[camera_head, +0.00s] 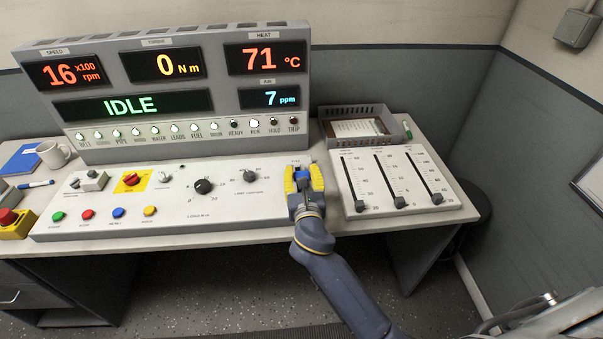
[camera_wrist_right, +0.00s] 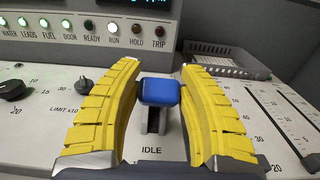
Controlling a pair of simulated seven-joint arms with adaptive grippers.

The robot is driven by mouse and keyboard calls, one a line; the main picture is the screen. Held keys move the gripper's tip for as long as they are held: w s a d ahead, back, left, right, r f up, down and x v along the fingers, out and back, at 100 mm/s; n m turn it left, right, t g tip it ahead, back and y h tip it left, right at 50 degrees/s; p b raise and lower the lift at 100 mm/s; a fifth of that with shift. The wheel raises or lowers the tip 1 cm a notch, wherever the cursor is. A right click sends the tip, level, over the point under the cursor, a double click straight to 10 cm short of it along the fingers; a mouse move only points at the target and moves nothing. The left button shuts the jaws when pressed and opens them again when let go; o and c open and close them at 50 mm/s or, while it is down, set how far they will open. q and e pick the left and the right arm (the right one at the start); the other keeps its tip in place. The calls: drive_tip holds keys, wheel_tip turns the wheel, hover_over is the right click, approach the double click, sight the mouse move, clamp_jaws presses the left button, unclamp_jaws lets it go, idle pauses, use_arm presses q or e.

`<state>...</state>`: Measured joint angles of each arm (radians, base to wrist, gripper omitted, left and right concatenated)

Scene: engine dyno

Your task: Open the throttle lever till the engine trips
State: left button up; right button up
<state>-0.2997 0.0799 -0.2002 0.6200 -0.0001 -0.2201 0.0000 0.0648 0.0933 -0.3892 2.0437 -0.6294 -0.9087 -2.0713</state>
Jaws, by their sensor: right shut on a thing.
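The throttle lever has a blue knob (camera_wrist_right: 160,92) on a dark stem, above a slot with the word IDLE at its near end in the right wrist view. My right gripper (camera_head: 303,174) has its yellow fingers on either side of the knob and is shut on it; the fingers hide much of the lever in the head view. The status display (camera_head: 132,105) reads IDLE. The speed display (camera_head: 66,73) reads 16 x100 rpm, and torque reads 0. The TRIP lamp (camera_head: 293,122) is dark; the RUN lamp (camera_head: 255,122) is lit. My left gripper is not in view.
Sliders on a raised panel (camera_head: 440,178) stand right of my right gripper, with a grey tray (camera_head: 396,130) behind them. A rotary knob (camera_head: 203,186) and coloured buttons lie to the left. A mug (camera_head: 53,153) and a red emergency button (camera_head: 8,216) are at far left.

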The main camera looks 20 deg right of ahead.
clamp_jaws()
drive_tip(key=shift+w+d+r, duration=0.15)
drive_tip(key=shift+w+r, duration=0.35)
drive_tip(key=shift+w, duration=0.15)
drive_tip(key=w+d+r, duration=0.1)
drive_tip(key=w, duration=0.8)
drive_tip(key=shift+w+d+r, duration=0.25)
drive_tip(key=shift+d+r, duration=0.15)
